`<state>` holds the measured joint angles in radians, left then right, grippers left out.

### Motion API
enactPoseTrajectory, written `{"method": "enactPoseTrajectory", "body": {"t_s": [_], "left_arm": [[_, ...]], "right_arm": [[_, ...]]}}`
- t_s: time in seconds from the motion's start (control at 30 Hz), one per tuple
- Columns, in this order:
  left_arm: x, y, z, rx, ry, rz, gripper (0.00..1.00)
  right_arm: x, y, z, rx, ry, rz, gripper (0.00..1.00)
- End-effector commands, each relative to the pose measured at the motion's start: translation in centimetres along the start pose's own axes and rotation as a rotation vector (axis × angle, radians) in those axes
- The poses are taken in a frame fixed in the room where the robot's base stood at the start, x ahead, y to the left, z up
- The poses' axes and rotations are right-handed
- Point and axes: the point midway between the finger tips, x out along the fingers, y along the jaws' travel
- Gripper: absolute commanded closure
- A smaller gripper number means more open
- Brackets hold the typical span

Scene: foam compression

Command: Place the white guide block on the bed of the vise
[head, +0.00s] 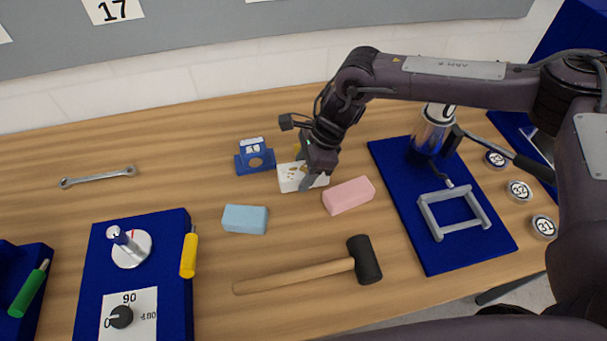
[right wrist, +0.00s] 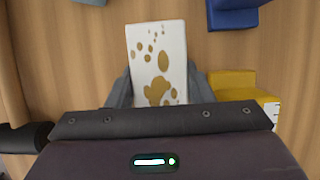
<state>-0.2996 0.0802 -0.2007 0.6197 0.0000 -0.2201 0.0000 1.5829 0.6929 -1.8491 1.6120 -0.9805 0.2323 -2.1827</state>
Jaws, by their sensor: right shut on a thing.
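The white guide block (head: 290,180) has brown spots and sits near the middle of the table, to the left of the pink block (head: 349,195). My right gripper (head: 312,181) is shut on it. In the right wrist view, the guide block (right wrist: 158,60) lies between the two fingers (right wrist: 157,92) and reaches out past them. I cannot tell whether it touches the table or is slightly raised. I cannot clearly identify the vise; a grey frame (head: 430,215) lies on the blue board (head: 470,255) at right. My left gripper is not in view.
A small blue stand (head: 253,160) is just behind-left of the guide block. A yellow object (right wrist: 235,85) is close beside the right gripper. A light-blue block (head: 245,219) and a mallet (head: 310,272) lie in front. A blue panel (head: 175,225) is at left.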

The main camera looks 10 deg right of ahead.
Motion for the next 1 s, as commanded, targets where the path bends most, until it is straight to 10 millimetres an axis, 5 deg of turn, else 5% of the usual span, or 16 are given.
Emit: {"method": "enactPoseTrajectory", "body": {"t_s": [0.6, 1.0], "left_arm": [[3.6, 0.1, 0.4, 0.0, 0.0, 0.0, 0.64], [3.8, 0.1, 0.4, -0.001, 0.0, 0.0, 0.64]], "right_arm": [[-13.9, 0.0, 5.9, -0.002, 0.0, -0.004, 0.86], [-17.1, 0.1, 7.1, -0.001, 0.0, 0.0, 0.86]]}}
